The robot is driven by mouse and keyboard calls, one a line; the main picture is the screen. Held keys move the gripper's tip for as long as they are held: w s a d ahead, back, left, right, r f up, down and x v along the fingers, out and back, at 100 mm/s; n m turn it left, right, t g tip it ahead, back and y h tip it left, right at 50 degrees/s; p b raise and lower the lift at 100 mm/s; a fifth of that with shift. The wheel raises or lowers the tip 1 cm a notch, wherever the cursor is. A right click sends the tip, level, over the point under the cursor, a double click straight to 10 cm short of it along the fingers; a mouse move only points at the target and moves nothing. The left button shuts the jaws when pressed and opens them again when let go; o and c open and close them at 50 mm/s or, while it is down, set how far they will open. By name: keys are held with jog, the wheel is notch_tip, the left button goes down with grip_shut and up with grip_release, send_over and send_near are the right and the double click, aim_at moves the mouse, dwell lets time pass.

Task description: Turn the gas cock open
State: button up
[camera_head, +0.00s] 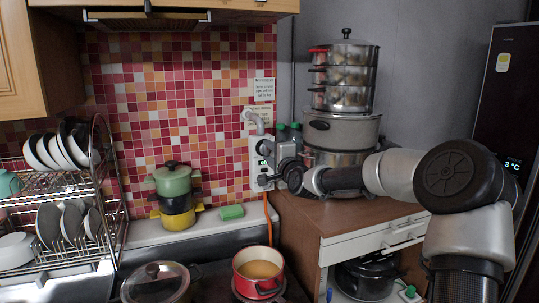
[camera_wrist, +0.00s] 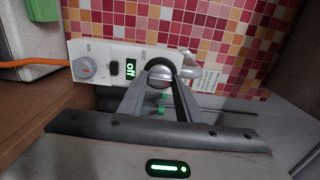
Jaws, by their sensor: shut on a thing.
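A white wall panel (camera_wrist: 105,58) carries two round grey knobs with red marks and a small green display (camera_wrist: 130,68) reading "off". My gripper (camera_wrist: 161,70) is shut on the knob (camera_wrist: 160,74) nearer the grey pipe, with one finger on each side. The other knob (camera_wrist: 85,69) stands free at the panel's far end, beyond a black switch (camera_wrist: 113,68). The knob labels are too small to read, so I cannot tell for sure which one is the gas cock.
An orange hose (camera_head: 268,220) runs down below the panel, and a grey pipe (camera_head: 254,119) bends above it. A steamer stack (camera_head: 343,75) stands close on the right. Stacked pots (camera_head: 174,181), a green sponge (camera_head: 231,212) and a red pot (camera_head: 236,272) are at lower left.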

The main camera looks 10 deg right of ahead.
dwell(0.4)
jog(key=o, duration=1)
jog(key=shift+s, duration=0.1)
jog(key=s+d, duration=0.1)
jog(key=s, duration=0.4)
jog(key=s+d, duration=0.1)
jog(key=s, duration=0.5)
jog(key=s+d, duration=0.1)
jog(key=s, duration=0.5)
jog(key=shift+d+p, duration=0.2)
jog(key=shift+p, duration=0.1)
